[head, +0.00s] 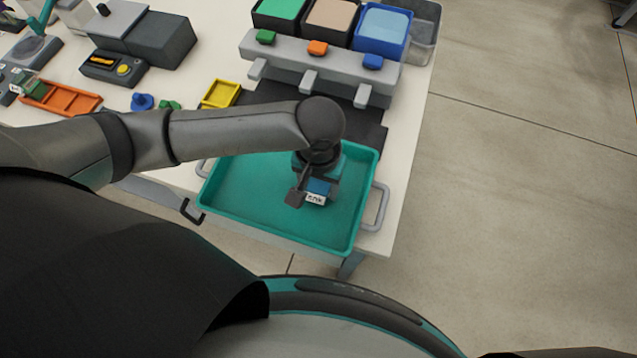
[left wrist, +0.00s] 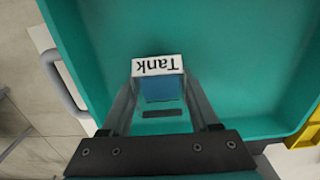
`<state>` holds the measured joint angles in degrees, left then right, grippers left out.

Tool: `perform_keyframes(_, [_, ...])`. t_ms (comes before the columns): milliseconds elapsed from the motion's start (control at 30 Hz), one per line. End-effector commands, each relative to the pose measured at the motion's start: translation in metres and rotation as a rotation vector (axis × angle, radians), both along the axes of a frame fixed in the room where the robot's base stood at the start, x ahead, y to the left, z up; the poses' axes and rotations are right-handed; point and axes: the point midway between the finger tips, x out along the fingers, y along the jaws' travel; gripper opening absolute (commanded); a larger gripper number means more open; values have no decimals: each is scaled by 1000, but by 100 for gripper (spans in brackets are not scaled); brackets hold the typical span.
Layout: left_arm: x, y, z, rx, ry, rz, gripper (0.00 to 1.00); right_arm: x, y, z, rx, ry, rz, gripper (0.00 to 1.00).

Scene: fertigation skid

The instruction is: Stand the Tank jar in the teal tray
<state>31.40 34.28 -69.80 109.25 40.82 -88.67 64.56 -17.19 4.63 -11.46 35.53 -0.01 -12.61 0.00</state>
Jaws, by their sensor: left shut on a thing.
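The Tank jar (head: 318,188) is a small clear jar with blue contents and a white label. It is over the inside of the teal tray (head: 240,190), right of the tray's middle. My left gripper (head: 312,190) reaches down from above and is shut on the jar. In the left wrist view the jar (left wrist: 160,88) sits between the two fingers, its label reading "Tank" upside down, with the tray floor (left wrist: 225,60) behind it. I cannot tell whether the jar's base touches the tray floor. My right gripper does not show.
The tray has grey handles (head: 378,207) and stands at the table's front edge. Behind it is a grey dispenser bar (head: 310,72) with coloured bins above. A yellow tray (head: 221,93), an orange rack (head: 60,98) and small blue and green parts lie to the left. Most of the tray floor is clear.

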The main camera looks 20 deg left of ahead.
Motion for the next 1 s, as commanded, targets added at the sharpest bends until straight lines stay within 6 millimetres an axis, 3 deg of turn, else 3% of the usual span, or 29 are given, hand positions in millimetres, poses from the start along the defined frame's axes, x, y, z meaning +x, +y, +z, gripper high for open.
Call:
perform_keyframes(100, [0, 0, -2, 0, 1, 1, 2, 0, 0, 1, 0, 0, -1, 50])
perform_keyframes(133, [0, 0, -3, 0, 0, 1, 64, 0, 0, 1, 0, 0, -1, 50])
perform_keyframes(367, [0, 0, -2, 0, 0, 1, 90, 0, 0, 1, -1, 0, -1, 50])
perform_keyframes(733, [0, 0, 4, -1, -1, 0, 92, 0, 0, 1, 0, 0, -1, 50])
perform_keyframes(1000, [1, -1, 58, -3, -3, 1, 92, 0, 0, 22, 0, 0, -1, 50])
